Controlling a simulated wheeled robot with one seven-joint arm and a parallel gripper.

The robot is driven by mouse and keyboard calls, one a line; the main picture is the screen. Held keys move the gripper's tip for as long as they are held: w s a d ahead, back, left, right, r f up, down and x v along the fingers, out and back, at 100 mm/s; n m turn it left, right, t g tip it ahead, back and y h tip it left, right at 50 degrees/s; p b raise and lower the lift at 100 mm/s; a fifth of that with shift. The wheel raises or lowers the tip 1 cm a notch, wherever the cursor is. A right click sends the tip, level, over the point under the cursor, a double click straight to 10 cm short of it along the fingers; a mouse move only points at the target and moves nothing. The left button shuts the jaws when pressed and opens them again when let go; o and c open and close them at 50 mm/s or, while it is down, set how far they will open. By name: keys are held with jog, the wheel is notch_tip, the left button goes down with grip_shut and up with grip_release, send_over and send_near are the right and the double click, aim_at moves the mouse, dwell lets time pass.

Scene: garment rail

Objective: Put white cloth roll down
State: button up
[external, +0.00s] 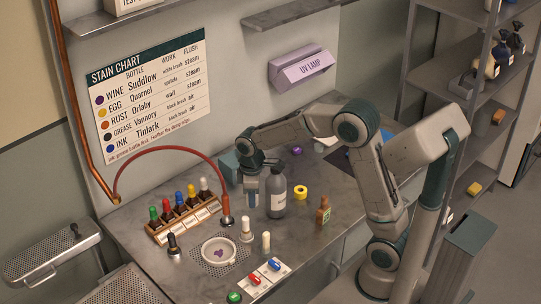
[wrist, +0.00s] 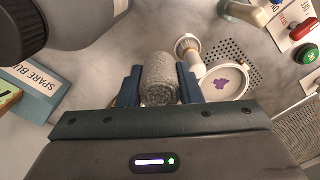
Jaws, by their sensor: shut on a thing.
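The cloth roll (wrist: 158,82) shows in the wrist view as a pale grey-white, rough-textured cylinder between two blue fingers. My gripper (wrist: 160,74) is shut on it. In the external view my gripper (external: 252,192) points down above the grey worktop (external: 330,190), just left of a grey bottle (external: 276,197). The roll is hard to make out there, and whether it touches the worktop cannot be told. A white-topped tool (wrist: 188,48) with a brass-coloured ring stands just beyond the roll in the wrist view.
A round white dish (external: 205,250) with a purple-stained cloth sits on a perforated plate, in front of my gripper. A rack (external: 180,228) of coloured-topped bottles stands left. A teal box (external: 229,167) is behind.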

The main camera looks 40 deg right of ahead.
aim_at(255, 226)
jog(key=f, duration=0.6)
jog(key=f+p, duration=0.1)
jog(key=f, duration=0.3)
jog(key=shift+d, duration=0.3)
jog(key=shift+f, duration=0.15)
jog(key=o, duration=0.9)
jog(key=shift+o, duration=0.2)
